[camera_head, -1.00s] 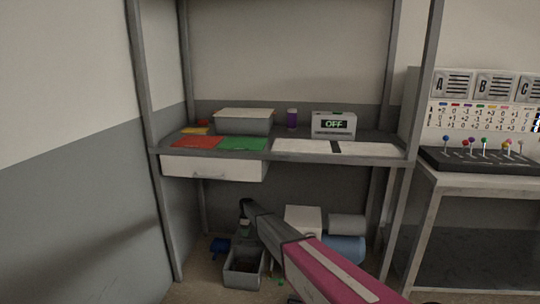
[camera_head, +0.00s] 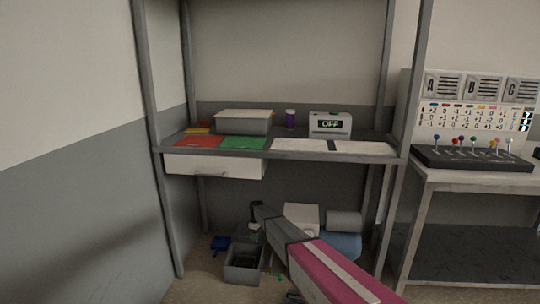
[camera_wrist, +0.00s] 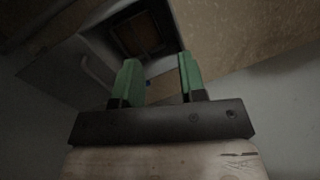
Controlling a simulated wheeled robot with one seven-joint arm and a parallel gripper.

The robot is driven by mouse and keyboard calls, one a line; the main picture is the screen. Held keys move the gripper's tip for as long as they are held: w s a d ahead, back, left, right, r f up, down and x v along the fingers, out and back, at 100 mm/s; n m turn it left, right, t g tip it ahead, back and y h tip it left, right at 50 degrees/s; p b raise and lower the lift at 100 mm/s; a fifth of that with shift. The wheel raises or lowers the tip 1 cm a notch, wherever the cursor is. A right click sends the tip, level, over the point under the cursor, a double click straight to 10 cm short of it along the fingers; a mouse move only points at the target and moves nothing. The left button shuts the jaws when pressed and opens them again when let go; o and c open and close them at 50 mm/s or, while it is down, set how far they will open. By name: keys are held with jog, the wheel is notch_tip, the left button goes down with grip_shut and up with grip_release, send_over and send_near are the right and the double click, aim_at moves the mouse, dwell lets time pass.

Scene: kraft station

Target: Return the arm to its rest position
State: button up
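My arm (camera_head: 335,272), pink with a pale stripe and dark grey links, reaches from the lower right in front of the space under the workbench. Its dark elbow end (camera_head: 257,208) is bent over near the grey bin. My gripper (camera_wrist: 159,79) shows in the wrist view as two green fingers standing apart, with nothing between them. It is open and empty. In the head view I cannot make out the fingers clearly.
The workbench (camera_head: 372,149) carries a lidded grey box (camera_head: 243,123), coloured sheets, a purple canister (camera_head: 290,118) and a device reading OFF (camera_head: 330,123). Below are a white drawer (camera_head: 215,166), a grey bin (camera_head: 243,272) and blue rolls (camera_head: 342,245). A lever panel (camera_head: 470,158) stands right.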

jog(key=s+d+r+m, duration=0.4)
jog(key=s+d+r, duration=0.3)
jog(key=s, duration=0.7)
jog(key=s+d+r+m+t, duration=0.1)
jog(key=s+d+r+m, duration=0.4)
jog(key=s+d, duration=0.6)
jog(key=s+d+r+m+t, duration=0.1)
jog(key=s+d+r+m, duration=0.4)
jog(key=s, duration=1.4)
jog(key=d+r, duration=0.4)
